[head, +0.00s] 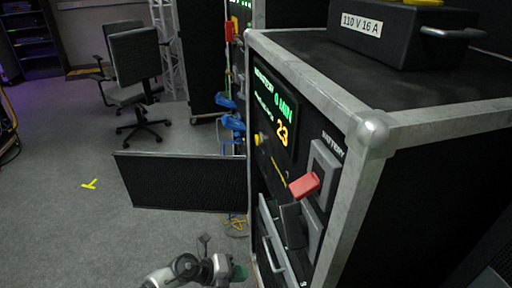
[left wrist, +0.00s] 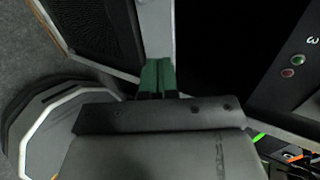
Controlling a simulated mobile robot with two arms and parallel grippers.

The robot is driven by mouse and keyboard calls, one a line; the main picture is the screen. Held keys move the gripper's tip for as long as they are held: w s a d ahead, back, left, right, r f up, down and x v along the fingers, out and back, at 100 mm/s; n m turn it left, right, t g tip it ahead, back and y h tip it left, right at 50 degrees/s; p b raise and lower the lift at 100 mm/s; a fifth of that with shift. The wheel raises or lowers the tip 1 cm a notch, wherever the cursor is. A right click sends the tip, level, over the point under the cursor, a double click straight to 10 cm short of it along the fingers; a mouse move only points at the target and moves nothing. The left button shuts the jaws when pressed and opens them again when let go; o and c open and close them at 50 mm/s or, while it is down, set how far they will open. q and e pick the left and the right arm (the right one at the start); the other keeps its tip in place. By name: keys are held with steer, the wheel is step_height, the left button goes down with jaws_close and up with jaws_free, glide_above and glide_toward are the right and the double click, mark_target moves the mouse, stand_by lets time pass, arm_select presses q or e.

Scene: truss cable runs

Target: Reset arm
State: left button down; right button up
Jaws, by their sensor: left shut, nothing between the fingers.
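My left gripper (head: 238,272) is low in the head view, at the foot of the black equipment case, to the left of its front panel. In the left wrist view its green fingertips (left wrist: 157,78) are together with nothing between them. They are close to a pale metal edge strip; I cannot tell whether they touch it. The case (head: 355,185) has a lit display (head: 274,108), a red switch handle (head: 304,185) marked as battery and a dark lever below it. My right gripper is not in view.
A black panel (head: 180,182) juts out left from the case. A box labelled 110 V 16 A (head: 400,38) sits on top. Blue connectors (head: 230,112) hang behind. An office chair (head: 135,75) stands at the back left. The grey floor at left is mostly clear.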

arm_select(q)
steer(key=s+a+f+n+t+y+p, duration=0.2)
steer(key=s+a+f+n+y, duration=0.1)
steer(key=s+a+f+n, duration=0.25)
steer(key=s+a+f+n+t+y+p, duration=0.1)
steer(key=s+a+f+n+t+y, duration=0.2)
steer(key=f+n, duration=0.5)
steer(key=s+a+f+n+y+p, duration=0.2)
steer(key=s+a+f+n, duration=0.2)
steer(key=a+f+n, duration=0.3)
steer(key=s+a+f+n+g+y, duration=0.1)
steer(key=s+f+n+g, duration=0.1)
steer(key=s, duration=0.7)
steer(key=s+f+n+g+y+p, duration=0.1)
steer(key=s+f+n+g, duration=0.2)
steer(key=s, duration=0.7)
steer(key=s+a+f+n+g+y, duration=0.1)
steer(key=s+f+n+g, duration=0.1)
steer(key=s+n, duration=0.3)
steer(key=s, duration=0.4)
steer(key=shift+s+a+f+y+p, duration=0.3)
steer(key=shift+s+a+f+p, duration=0.05)
